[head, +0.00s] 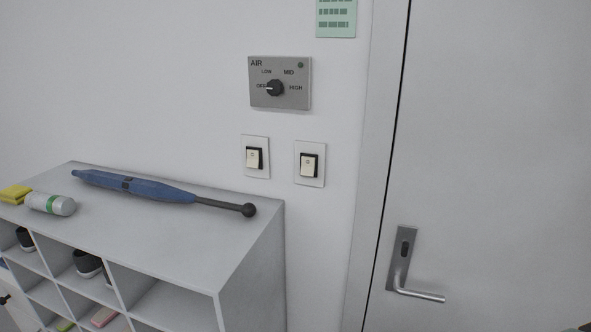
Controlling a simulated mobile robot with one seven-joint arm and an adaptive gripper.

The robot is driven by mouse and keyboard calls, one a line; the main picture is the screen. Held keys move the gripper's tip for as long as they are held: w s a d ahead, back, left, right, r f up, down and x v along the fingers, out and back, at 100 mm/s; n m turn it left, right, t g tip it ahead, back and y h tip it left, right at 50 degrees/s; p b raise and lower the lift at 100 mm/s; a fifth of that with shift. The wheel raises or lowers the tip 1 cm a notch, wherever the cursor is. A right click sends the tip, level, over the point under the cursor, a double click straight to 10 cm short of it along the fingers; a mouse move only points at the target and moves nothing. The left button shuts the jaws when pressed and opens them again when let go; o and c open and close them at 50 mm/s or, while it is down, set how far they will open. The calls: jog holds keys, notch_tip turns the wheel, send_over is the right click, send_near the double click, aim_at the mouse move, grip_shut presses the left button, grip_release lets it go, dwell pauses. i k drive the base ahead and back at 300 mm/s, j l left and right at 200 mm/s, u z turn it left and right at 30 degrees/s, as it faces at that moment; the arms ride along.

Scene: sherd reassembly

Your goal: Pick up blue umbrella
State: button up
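A folded blue umbrella (150,188) lies on the flat top of a white cubby shelf (190,245), in the head view. Its pointed end is toward the left and the back wall. Its dark shaft and round knob handle point right, and the knob rests near the shelf's right edge. A dark band wraps the blue cloth. Nothing lies on the umbrella. My gripper is not in the head view.
A grey-white can (50,204) with a green band and a yellow sponge-like block (14,194) lie left of the umbrella. Shoes (86,262) sit in the cubbies. Wall switches (255,158), an air dial (275,88) and a door handle (404,270) are right. The shelf top's front is clear.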

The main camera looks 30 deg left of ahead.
aim_at(132, 186)
jog(key=i+u, duration=0.2)
jog(key=u, duration=0.15)
jog(key=i+u, duration=0.15)
jog(key=u, duration=0.25)
jog(key=i+l+u, duration=0.15)
jog(key=u, duration=0.2)
